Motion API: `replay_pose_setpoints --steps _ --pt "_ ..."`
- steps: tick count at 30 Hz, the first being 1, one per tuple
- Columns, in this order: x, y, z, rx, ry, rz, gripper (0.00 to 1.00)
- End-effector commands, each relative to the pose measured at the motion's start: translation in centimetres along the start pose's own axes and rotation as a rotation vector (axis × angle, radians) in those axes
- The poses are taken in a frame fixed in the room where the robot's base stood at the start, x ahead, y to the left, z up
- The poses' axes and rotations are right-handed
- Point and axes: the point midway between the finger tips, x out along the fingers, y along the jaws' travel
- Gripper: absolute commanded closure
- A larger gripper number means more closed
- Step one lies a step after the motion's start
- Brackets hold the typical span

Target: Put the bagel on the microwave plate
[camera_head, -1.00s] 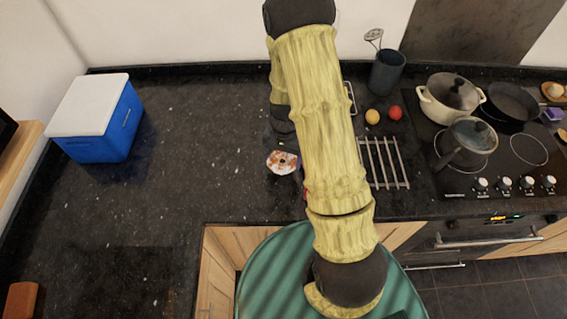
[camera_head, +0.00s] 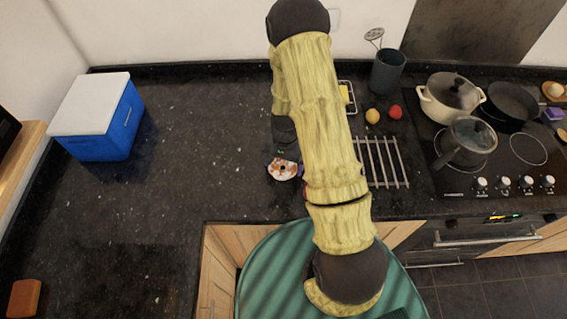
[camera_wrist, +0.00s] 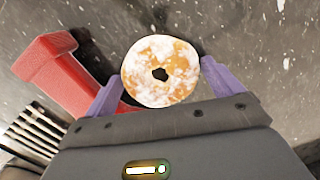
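The bagel (camera_head: 283,171), round with a white-mottled top and a dark centre hole, lies on the dark counter just below my gripper in the head view. In the wrist view the bagel (camera_wrist: 145,92) sits between the two purple fingers of my gripper (camera_wrist: 162,72). The fingers look spread, one on each side of it; whether they touch it is not clear. In the head view my arm hides most of the gripper. No microwave plate is visible. A black box-like thing (camera_head: 6,130) is cut off at the left edge; I cannot tell if it is the microwave.
A red object (camera_wrist: 45,75) lies close left of the bagel in the wrist view. A metal rack (camera_head: 384,163), two small fruits, a utensil holder (camera_head: 387,72) and a hob with pots (camera_head: 466,140) are to the right. A blue cooler (camera_head: 100,118) stands left, with clear counter between.

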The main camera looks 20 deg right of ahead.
Motion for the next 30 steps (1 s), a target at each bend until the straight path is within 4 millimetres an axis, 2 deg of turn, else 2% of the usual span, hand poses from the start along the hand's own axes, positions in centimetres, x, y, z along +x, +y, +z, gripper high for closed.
replay_pose_setpoints --steps 8,14,23,30 --pt "-0.2 0.0 0.0 0.0 0.0 0.0 0.09" --pt "-1.2 -0.1 -0.1 -0.001 0.004 -0.001 0.09" --pt "-5.2 -0.1 0.0 -0.001 0.004 -0.002 0.09" --pt "-9.1 -0.1 -0.1 -0.002 0.005 -0.003 0.09"
